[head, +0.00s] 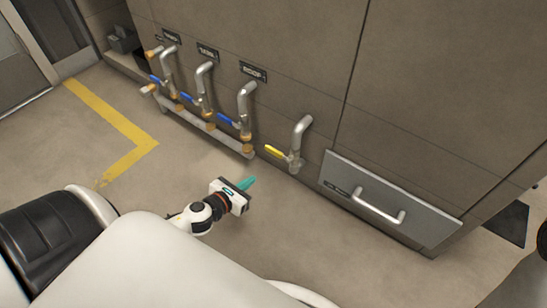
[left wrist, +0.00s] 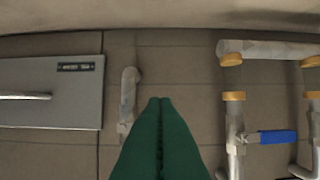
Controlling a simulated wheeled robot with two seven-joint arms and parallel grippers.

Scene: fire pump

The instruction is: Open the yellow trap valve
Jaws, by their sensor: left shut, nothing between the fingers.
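The yellow trap valve (head: 274,151) is a lever handle on a short grey pipe (head: 300,130) that comes out of the brown wall and bends down. The lever points left, out across the pipe. My left gripper (head: 248,183) has teal fingers, shut and empty, low in front of the wall and apart from the valve, nearer to me. In the left wrist view the shut fingers (left wrist: 160,102) fill the lower middle. The grey pipe (left wrist: 128,95) shows just left of them there; the yellow lever cannot be seen in that view. My right gripper is not in view.
Several pipes with blue levers (head: 228,120) and a low manifold (head: 205,129) stand left of the valve. A grey panel with a bar handle (head: 378,207) is on the wall to the right. Yellow floor tape (head: 115,122) lies at left. The floor around the gripper is clear.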

